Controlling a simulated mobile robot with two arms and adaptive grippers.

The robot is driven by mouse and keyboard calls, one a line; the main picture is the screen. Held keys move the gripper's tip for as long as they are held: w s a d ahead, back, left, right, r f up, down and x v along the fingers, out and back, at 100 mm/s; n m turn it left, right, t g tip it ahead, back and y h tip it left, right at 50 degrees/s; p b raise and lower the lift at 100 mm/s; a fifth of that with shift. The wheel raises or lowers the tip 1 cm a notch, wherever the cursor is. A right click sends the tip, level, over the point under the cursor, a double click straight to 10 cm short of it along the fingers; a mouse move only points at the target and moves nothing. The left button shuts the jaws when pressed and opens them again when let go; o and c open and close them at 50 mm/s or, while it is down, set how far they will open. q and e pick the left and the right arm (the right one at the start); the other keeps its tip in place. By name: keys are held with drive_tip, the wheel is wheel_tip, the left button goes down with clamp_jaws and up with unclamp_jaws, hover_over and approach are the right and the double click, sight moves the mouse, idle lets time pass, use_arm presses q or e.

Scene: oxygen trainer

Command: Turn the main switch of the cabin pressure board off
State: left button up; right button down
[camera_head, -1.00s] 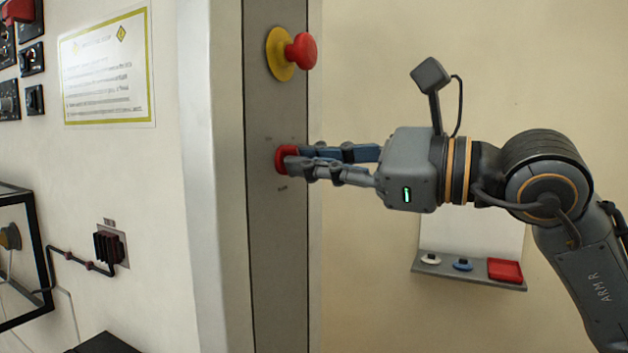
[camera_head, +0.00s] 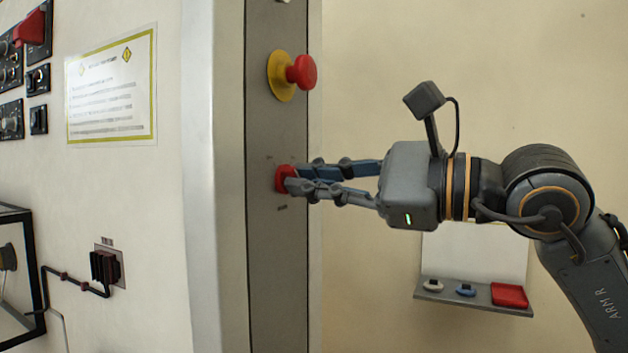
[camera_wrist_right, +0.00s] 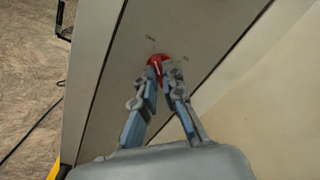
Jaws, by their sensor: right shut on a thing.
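The red switch knob (camera_head: 284,178) sits on the grey vertical panel strip (camera_head: 278,262) in the head view, below a larger red button. My right gripper (camera_head: 290,180) reaches it from the right, with its fingers shut on the knob. In the right wrist view the red knob (camera_wrist_right: 156,64) shows between and just beyond the fingertips (camera_wrist_right: 160,76), with small labels around it. The fingers hide part of the knob. The label text is too small to read. My left gripper is not in view.
A red mushroom button (camera_head: 302,72) on a yellow base stands out above the knob. A small shelf (camera_head: 470,300) with white, blue and red items is on the wall below my right arm. A notice (camera_head: 112,88) and dark control panels are on the left wall.

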drive_tip(key=c, duration=1.4)
unclamp_jaws()
drive_tip(key=shift+c, duration=0.2)
drive_tip(key=v, duration=1.2)
